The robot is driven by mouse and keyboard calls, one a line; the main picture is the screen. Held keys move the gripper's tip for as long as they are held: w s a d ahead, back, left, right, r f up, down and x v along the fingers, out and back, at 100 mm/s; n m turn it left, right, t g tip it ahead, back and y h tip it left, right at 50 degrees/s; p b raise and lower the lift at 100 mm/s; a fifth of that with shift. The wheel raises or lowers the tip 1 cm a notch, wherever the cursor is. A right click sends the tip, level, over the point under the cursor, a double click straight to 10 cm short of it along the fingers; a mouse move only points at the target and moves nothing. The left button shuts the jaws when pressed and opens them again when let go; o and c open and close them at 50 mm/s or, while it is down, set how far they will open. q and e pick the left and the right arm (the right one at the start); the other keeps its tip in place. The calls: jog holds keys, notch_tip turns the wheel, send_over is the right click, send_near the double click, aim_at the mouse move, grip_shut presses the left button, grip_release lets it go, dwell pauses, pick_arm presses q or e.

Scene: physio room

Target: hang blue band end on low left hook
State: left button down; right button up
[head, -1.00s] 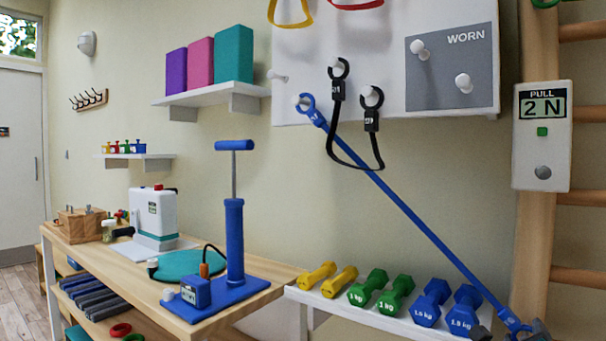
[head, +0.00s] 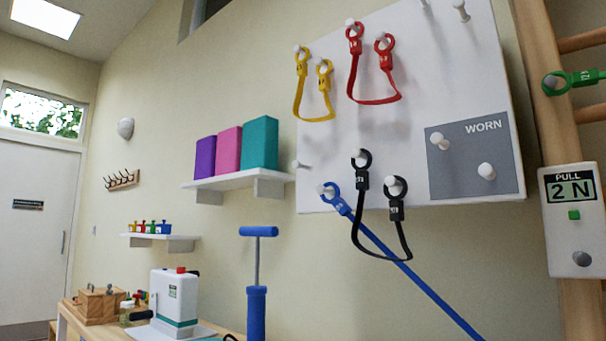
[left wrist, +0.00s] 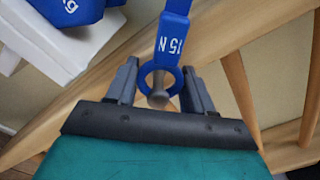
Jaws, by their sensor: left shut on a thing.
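The blue band (head: 415,270) runs from the white board down to the lower right and out of the head view. Its upper end ring (head: 327,191) is on a peg low on the board's left side. An empty white peg (head: 299,165) sticks out just above and left of it. In the left wrist view, my left gripper (left wrist: 160,88) is shut on the band's other end (left wrist: 168,62), a blue ring with a printed strap. A grey knob (left wrist: 157,98) shows at the ring; I cannot tell whether the ring is around it. My right gripper is not in view.
A black band (head: 380,252) hangs on two pegs close to the blue end. Yellow (head: 314,118) and red (head: 375,101) bands hang above. A grey WORN panel (head: 470,160) has two bare pegs. Wooden wall bars (head: 555,120) carry a 2 N box (head: 574,220).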

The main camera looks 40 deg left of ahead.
pick_arm(q)
jog(key=shift+d+f, duration=0.1)
jog(key=shift+f, duration=0.05)
jog(key=c, duration=0.7)
grip_release()
jog(key=o, duration=0.5)
jog(key=shift+s+r+p, duration=0.3)
jog(key=shift+s+p, duration=0.35)
jog(key=shift+p, duration=0.35)
jog(key=shift+s+f+p, duration=0.15)
jog(key=shift+s+p, duration=2.45)
jog(key=shift+s, duration=0.75)
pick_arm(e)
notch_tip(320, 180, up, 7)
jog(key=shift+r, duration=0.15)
